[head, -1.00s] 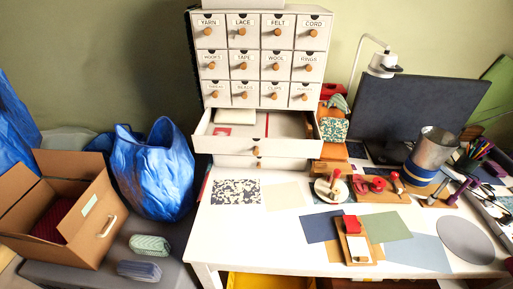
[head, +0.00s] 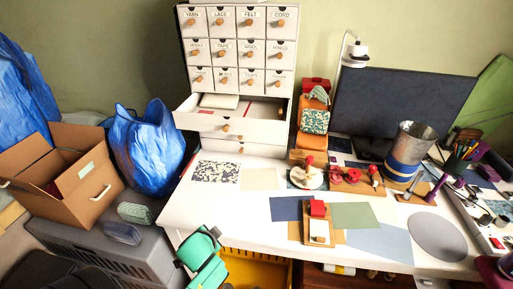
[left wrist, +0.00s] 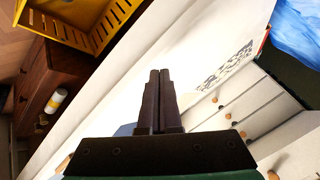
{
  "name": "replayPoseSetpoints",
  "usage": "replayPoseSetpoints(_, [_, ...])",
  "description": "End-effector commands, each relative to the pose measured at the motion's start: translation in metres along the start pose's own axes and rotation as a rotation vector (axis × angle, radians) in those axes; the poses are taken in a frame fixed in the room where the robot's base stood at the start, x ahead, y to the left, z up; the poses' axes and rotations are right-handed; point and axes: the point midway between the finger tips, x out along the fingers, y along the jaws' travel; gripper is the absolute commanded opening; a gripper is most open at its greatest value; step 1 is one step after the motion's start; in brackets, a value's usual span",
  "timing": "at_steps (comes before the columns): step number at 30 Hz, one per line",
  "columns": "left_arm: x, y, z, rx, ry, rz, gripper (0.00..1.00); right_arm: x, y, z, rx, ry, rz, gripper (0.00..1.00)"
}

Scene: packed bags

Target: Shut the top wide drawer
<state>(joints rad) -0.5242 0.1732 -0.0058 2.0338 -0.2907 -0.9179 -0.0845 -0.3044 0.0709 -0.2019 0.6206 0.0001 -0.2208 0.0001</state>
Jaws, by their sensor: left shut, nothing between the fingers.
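The top wide drawer (head: 232,126) stands pulled out of the white cabinet, below its rows of small labelled drawers. It has a round wooden knob, and a pale box and red and white flat items lie inside. Another wide drawer (head: 237,146) is below it. My left gripper (left wrist: 159,74) is shut and empty in the left wrist view, its two dark fingers side by side. Its green housing shows in the head view (head: 203,262) at the table's front edge, well short of the drawer; its fingertips are unclear there. My right gripper is not identifiable in view.
Patterned paper (head: 216,172) and coloured sheets lie flat on the white table before the cabinet. Stamps, a metal bucket (head: 411,143) and a dark screen (head: 400,105) occupy the right. A blue bag (head: 150,150) and cardboard box (head: 70,185) stand left. A yellow crate (head: 255,268) sits below the table.

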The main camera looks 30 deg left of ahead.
Motion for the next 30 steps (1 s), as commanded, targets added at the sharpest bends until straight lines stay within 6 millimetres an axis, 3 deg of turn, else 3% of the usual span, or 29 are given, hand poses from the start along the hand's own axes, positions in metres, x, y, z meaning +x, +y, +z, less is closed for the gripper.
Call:
replayPoseSetpoints(2, [-0.009,-0.047,-0.019,0.100,0.090,-0.146,0.00,0.002,0.001,-0.004,-0.001,0.007,0.001,0.53])
replayPoseSetpoints(6, [-0.053,-0.125,-0.070,0.361,0.272,-0.441,0.00,0.006,0.004,-0.007,-0.003,0.013,0.006,0.53])
replayPoseSetpoints(9, [-0.094,-0.159,-0.108,0.583,0.378,-0.634,0.00,0.008,0.004,-0.007,-0.003,0.013,0.006,0.53])
replayPoseSetpoints(13, [-0.126,-0.172,-0.136,0.776,0.445,-0.769,0.00,0.009,0.004,-0.006,-0.003,0.011,0.005,0.53])
replayPoseSetpoints(19, [-0.115,-0.184,-0.154,0.789,0.450,-0.779,0.00,0.000,0.008,-0.003,-0.003,0.005,0.011,0.53])
replayPoseSetpoints(30, [-0.062,-0.220,-0.203,0.781,0.448,-0.775,0.00,-0.013,0.010,-0.002,-0.002,0.001,0.013,0.53])
